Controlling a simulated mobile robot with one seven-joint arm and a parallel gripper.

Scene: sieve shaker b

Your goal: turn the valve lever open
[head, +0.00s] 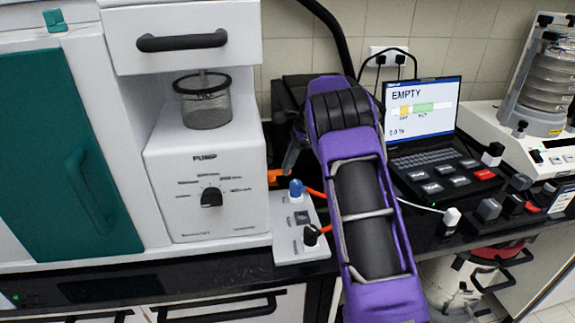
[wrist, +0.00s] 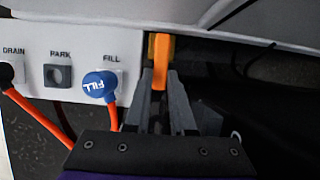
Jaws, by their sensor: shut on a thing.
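The valve lever (wrist: 160,62) is an orange bar with a duller yellow part beside its top, under the edge of a white housing in the wrist view. My gripper (wrist: 160,86) is shut on its lower end, one grey finger on each side. In the head view an orange piece (head: 274,175), apparently the lever, shows beside the pump unit. My gripper (head: 290,158) is there, partly hidden behind my purple arm. The valve body is mostly hidden, so how far the lever is turned cannot be told.
A white port panel (head: 283,252) stands close by, with a blue FILL plug (wrist: 97,86), an empty PARK socket (wrist: 57,75) and orange tubes. The pump unit (head: 205,195) is at left. A laptop (head: 424,115) reading EMPTY and a sieve stack (head: 548,85) are at right.

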